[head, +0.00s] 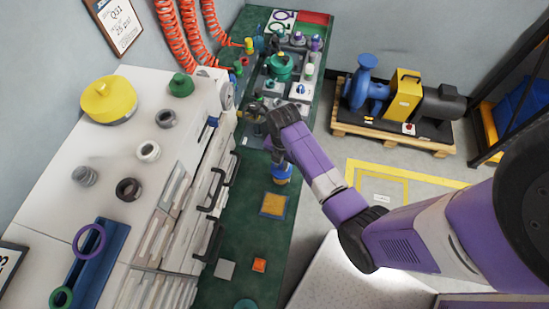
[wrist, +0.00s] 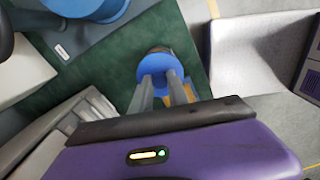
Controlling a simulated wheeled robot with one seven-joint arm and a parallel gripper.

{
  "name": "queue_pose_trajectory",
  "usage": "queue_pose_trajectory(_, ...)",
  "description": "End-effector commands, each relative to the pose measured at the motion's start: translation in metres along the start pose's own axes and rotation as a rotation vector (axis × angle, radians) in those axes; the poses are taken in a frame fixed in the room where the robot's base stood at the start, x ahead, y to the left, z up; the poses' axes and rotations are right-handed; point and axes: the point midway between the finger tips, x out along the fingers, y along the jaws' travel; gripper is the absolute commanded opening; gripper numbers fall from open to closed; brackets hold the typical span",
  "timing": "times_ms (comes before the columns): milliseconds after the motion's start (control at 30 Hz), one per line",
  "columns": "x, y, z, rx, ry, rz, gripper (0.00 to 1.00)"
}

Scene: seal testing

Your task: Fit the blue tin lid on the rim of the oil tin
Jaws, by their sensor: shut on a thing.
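My gripper (wrist: 160,92) is shut on the round blue tin lid (wrist: 160,66), which lies between the two grey fingers in the wrist view. In the head view the oil tin (head: 282,179) shows as a small blue and yellow body on the green bench, just below my gripper (head: 279,160). My wrist hides much of the lid there. A dark rounded edge (wrist: 159,49) shows just past the lid in the wrist view. The lid is at or just above the tin's top; I cannot tell whether it touches or sits level.
A yellow square pad (head: 274,205) lies in front of the tin on the green bench (head: 236,245). Drawers with black handles (head: 210,195) border the left. A green-topped fixture (head: 281,67) stands behind.

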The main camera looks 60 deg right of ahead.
Motion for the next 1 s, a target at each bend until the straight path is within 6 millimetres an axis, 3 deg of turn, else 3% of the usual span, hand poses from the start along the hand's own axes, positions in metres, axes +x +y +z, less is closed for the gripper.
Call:
queue_pose_trajectory(267, 0.017, 0.000, 0.000, 0.000, 0.000, 0.000, 0.00)
queue_pose_trajectory(467, 0.015, 0.000, 0.000, 0.001, 0.000, 0.000, 0.00)
queue_pose_trajectory(1000, 0.042, 0.000, 0.001, 0.000, 0.000, 0.000, 0.00)
